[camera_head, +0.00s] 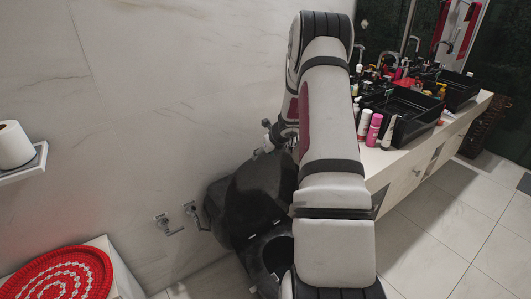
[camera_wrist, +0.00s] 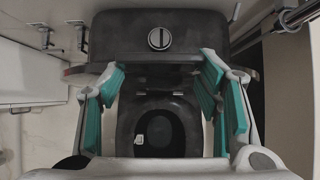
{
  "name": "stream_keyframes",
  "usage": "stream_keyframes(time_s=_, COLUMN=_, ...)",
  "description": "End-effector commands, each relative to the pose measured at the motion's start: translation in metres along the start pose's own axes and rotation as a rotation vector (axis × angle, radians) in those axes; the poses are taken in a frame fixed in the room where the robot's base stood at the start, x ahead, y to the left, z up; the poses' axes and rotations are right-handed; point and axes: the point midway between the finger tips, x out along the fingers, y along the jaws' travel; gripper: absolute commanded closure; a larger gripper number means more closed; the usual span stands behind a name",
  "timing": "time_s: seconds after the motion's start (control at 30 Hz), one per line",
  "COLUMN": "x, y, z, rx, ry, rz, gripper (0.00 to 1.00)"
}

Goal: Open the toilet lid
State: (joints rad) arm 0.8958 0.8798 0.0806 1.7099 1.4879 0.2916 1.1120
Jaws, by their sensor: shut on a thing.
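The black toilet (camera_head: 262,190) stands against the wall, partly hidden behind my arm in the head view. Its seat and dark opening (camera_wrist: 150,128) are uncovered in the wrist view, below the tank with its round flush button (camera_wrist: 158,39). The toilet lid (camera_wrist: 148,71) appears as a dark band seen nearly edge-on, raised against the tank front. My gripper (camera_wrist: 161,70) has its teal-padded fingers on either side of this band, spaced widely. It is shut on the lid, though the exact contact is hard to see.
A counter (camera_head: 400,157) with black vessel sinks (camera_head: 405,112) and several bottles is to the right of the toilet. Wall valves (camera_head: 170,224) are on the left. A toilet roll (camera_head: 14,146) and a red woven basket (camera_head: 60,278) are farther left. Floor at right is clear.

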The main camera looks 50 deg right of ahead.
Motion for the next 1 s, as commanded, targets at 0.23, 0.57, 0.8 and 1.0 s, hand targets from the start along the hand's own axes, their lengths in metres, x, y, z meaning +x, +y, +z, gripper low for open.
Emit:
stream_keyframes(time_s=0.23, x=0.007, y=0.0047, z=0.0113, rx=0.0, ry=-0.015, rz=0.004, gripper=0.92)
stream_keyframes(time_s=0.57, x=0.0077, y=0.0068, z=0.0129, rx=0.001, ry=-0.018, rz=0.007, gripper=0.22)
stream_keyframes(time_s=0.8, x=0.0051, y=0.0045, z=0.0106, rx=-0.001, ry=-0.015, rz=0.005, gripper=0.22)
stream_keyframes(time_s=1.0, x=0.004, y=0.0029, z=0.0091, rx=0.0, ry=-0.013, rz=0.003, gripper=0.22)
